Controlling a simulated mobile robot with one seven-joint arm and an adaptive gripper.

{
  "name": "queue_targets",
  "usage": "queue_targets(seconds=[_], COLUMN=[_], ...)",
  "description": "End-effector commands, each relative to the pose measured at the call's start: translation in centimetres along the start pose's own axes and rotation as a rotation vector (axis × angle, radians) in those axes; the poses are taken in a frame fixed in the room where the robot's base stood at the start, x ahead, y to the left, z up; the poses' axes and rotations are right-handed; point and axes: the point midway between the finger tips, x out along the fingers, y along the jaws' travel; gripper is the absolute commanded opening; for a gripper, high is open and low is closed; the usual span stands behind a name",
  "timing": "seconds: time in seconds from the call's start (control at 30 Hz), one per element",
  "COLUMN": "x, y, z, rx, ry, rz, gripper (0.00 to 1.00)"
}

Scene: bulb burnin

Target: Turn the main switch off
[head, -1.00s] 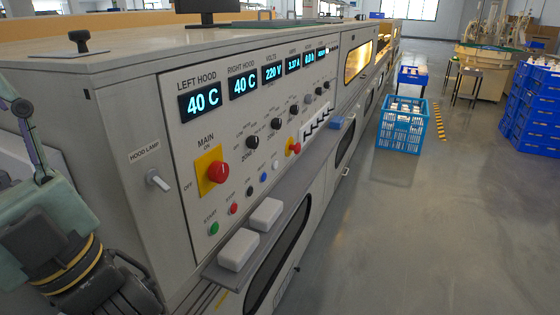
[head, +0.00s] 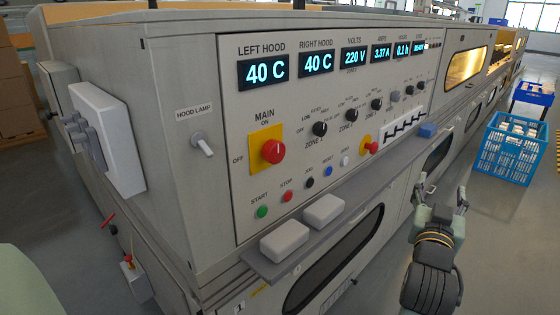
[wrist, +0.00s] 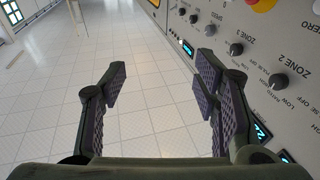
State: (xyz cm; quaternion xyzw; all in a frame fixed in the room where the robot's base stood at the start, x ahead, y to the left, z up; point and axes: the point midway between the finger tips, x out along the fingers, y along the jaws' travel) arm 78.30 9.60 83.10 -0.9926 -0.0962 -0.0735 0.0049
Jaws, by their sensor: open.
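The main switch (head: 272,151) is a red knob on a yellow plate on the grey control panel in the head view. ON is printed above it and OFF to its left. I cannot make out which mark the knob points to. My gripper (head: 440,196) is at the lower right of the head view, well right of the switch and apart from it, in front of the panel. In the wrist view my gripper (wrist: 160,85) has its two fingers spread, with nothing between them but floor behind. A red and yellow part (wrist: 262,4) is cut off at that view's top edge.
A ledge with two white blocks (head: 284,241) juts out below the switch. The hood lamp switch (head: 202,144) is to its left, start and stop buttons (head: 287,197) below. A blue crate (head: 506,150) stands on the floor.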

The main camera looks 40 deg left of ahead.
Motion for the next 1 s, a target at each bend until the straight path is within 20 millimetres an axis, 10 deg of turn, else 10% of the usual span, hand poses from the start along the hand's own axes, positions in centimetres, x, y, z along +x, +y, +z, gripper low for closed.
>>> queue_targets(seconds=[0.13,0.43,0.7,1.0], x=[-0.2,-2.0,-11.9,-17.8], y=[5.5,-5.4,-15.9,-18.9], z=[5.3,-2.0,-10.0,-12.0], rx=[0.067,0.194,0.16,0.098], ry=[-0.174,-0.151,-0.122,-0.124], rz=[0.033,-0.449,-1.046,-1.299], gripper=[0.56,0.56,0.56,0.56])
